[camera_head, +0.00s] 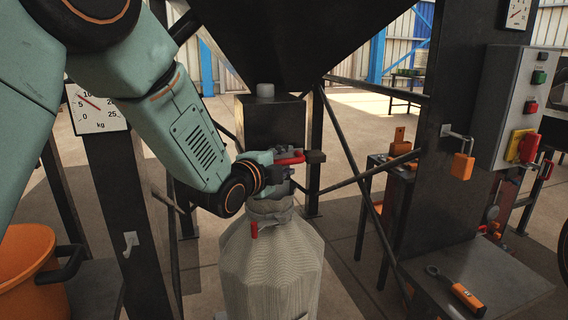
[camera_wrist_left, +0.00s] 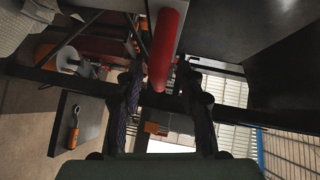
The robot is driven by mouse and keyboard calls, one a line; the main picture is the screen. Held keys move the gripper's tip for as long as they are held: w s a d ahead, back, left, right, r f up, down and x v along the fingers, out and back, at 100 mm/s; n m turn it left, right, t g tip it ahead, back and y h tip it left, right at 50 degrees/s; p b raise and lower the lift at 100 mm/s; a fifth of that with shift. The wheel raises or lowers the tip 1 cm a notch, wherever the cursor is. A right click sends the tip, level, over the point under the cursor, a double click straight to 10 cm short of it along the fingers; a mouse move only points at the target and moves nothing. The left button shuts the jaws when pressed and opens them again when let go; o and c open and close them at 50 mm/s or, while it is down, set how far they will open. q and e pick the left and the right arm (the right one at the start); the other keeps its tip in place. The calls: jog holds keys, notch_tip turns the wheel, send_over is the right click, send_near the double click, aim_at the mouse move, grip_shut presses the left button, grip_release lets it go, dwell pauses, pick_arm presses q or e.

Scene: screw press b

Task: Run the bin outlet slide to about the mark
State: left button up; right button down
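The outlet slide has a red handle (camera_head: 291,158) and a dark plate end (camera_head: 315,157) to its right, above the neck of a pale sack (camera_head: 270,262). My left gripper (camera_head: 282,165) is at the handle. In the left wrist view, the red handle (camera_wrist_left: 166,50) points down between my left fingertips (camera_wrist_left: 160,75). The fingers are partly closed around it, with a gap visible on the handle's left side; contact on the right is unclear. The slide opening is hidden below the dark hopper (camera_head: 305,40). I cannot make out a mark on the slide. My right gripper is not in view.
A dial scale (camera_head: 97,107) is on the left post, above an orange bucket (camera_head: 27,262). Thin frame braces cross right of the sack. An orange-handled tool (camera_head: 465,297) lies on a dark table.

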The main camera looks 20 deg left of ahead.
pick_arm(q)
jog(key=shift+w+d+f, duration=0.1)
jog(key=shift+w+d, duration=0.1)
jog(key=shift+c, duration=0.5)
jog(key=shift+a, duration=0.15)
jog(key=shift+c, duration=1.4)
grip_shut()
